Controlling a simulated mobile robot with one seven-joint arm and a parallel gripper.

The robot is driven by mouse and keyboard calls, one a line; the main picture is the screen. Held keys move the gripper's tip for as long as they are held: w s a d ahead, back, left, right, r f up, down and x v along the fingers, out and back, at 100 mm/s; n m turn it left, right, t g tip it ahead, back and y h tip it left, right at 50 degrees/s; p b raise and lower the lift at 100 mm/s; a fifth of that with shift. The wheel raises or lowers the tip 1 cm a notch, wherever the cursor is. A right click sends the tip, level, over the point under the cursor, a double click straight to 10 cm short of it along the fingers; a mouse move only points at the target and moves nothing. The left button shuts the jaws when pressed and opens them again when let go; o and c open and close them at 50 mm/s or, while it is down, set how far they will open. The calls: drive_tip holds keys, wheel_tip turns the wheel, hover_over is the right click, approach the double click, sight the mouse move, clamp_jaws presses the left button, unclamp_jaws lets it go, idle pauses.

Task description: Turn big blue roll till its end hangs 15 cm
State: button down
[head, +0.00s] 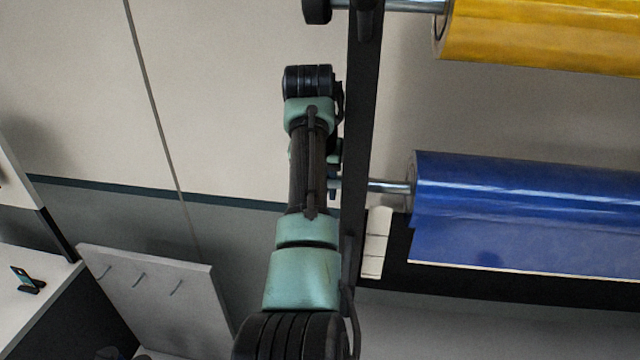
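The big blue roll (530,190) lies level on a metal bar (388,186) at the right of the head view, and its right end is cut off by the picture edge. Its blue end sheet (520,248) hangs a short way below the roll, with a pale straight lower edge. My arm rises through the middle of the view, left of the roll and in front of the dark upright post. My gripper is not clearly visible; its fingers are hidden or out of sight, so I cannot see whether it holds anything.
A yellow roll (540,35) sits on a bar above the blue one. A dark upright post (362,130) carries the bars. A white marked strip (375,243) stands left of the hanging sheet. A grey panel with hooks (150,300) and a white counter (25,300) stand lower left.

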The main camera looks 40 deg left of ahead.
drive_tip(key=shift+s+d+f+g+h, duration=0.25)
drive_tip(key=shift+g+h, duration=0.35)
drive_tip(key=shift+g, duration=0.3)
idle(0.5)
drive_tip(key=shift+c, duration=2.2)
unclamp_jaws()
drive_tip(key=shift+a, duration=0.1)
drive_tip(key=shift+w+t+y, duration=0.15)
drive_tip(key=shift+t+y, duration=0.15)
drive_tip(key=shift+t, duration=0.3)
